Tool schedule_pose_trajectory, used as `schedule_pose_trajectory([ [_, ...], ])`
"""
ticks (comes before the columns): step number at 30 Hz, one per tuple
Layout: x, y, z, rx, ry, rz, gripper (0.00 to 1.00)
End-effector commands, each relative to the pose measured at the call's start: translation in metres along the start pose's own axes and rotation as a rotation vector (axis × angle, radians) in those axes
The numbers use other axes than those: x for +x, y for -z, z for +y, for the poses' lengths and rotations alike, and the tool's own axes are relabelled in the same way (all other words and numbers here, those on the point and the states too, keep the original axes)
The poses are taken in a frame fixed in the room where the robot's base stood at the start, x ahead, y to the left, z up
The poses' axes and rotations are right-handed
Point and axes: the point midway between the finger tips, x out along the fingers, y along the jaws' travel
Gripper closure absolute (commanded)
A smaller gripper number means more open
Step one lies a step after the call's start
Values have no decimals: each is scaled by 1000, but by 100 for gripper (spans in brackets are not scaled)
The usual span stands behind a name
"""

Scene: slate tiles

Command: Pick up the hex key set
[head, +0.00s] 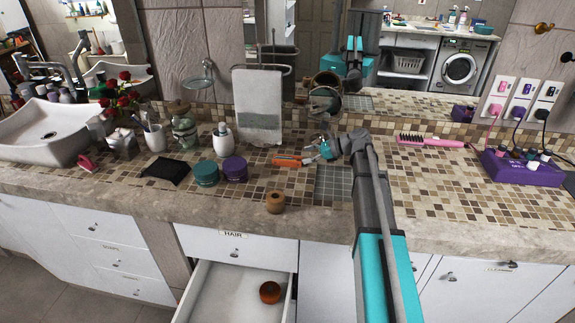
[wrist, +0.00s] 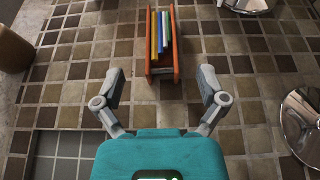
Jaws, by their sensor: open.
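The hex key set (head: 288,161) is an orange holder lying on the tiled counter, left of my gripper in the head view. In the wrist view the hex key set (wrist: 176,48) shows orange sides with yellow, blue and green keys between them. My gripper (head: 318,155) is low over the counter beside it. In the wrist view my gripper (wrist: 162,80) is open, its two fingers spread wide, with the near end of the set between and just ahead of the fingertips. Nothing is held. I cannot tell the exact height of the fingers above the counter.
A purple jar (head: 235,169), a teal jar (head: 206,173) and a wooden piece (head: 275,202) stand to the left. A round mirror (head: 324,100) stands behind my gripper. A shiny metal object (wrist: 302,125) is at right in the wrist view. An open drawer (head: 235,292) is below.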

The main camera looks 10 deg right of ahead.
Motion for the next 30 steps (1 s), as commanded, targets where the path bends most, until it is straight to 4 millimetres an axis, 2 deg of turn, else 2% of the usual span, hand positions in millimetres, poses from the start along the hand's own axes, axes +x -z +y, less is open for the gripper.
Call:
schedule_pose_trajectory([
  [3, 6, 0, 0, 0, 0, 0, 9],
  [17, 12, 1, 0, -1, -2, 0, 9],
  [30, 57, 3, -1, -1, -3, 0, 9],
])
